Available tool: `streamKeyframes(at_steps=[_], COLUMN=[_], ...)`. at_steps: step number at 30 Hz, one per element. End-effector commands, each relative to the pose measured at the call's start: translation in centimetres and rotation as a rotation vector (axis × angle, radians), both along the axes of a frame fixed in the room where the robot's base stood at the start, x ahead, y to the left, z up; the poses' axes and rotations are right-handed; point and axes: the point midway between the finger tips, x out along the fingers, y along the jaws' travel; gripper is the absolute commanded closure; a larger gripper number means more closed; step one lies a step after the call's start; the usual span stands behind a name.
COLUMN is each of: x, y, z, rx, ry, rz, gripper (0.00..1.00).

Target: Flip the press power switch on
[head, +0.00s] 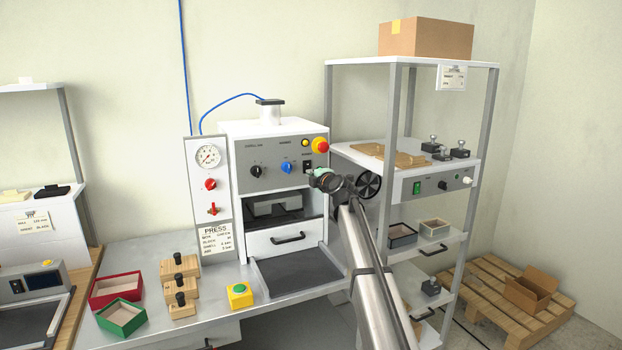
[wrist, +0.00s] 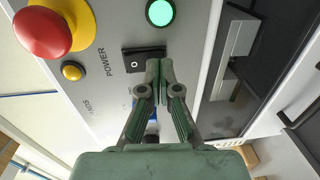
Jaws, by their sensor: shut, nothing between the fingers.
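The press (head: 232,172) is a white box with a grey front panel. Its power switch (wrist: 137,60) is a black rocker beside the word POWER in the wrist view, and a small dark patch (head: 308,164) on the panel in the head view. My gripper (wrist: 157,65) is shut and empty, with its green fingertips at the edge of the switch and covering part of it. I cannot tell whether they touch. In the head view my gripper (head: 314,174) is close in front of the panel, just below the switch. A round green lamp (wrist: 160,13) looks bright.
A red emergency-stop knob (wrist: 46,32) on a yellow base and a small yellow button (wrist: 72,71) are near the switch. A blue knob (head: 287,167) is left of it. A white shelf rack (head: 386,150) stands close on the right. The press opening is below the panel.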

Motion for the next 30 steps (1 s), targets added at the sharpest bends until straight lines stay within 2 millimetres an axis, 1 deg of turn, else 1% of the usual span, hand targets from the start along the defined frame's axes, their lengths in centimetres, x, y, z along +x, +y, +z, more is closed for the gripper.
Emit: streamKeyframes(at_steps=[1, 7, 9, 12, 18, 24, 30], x=[-0.4, -2.0, -4.0, -5.9, -8.9, -10.3, -10.6], y=[-0.2, -0.9, -1.8, -2.8, -4.4, -5.2, -5.3], z=[-0.7, -1.3, -1.2, -1.5, -1.8, -1.8, -1.7], rx=[0.0, 0.001, 0.0, 0.0, 0.0, 0.001, 0.001], ry=[-0.001, -0.001, -0.001, 0.0, 0.0, 0.001, 0.001], rz=[0.0, 0.001, 0.0, 0.001, 0.0, 0.001, 0.001], gripper=[1.0, 1.0, 1.0, 1.0, 1.0, 1.0, 1.0])
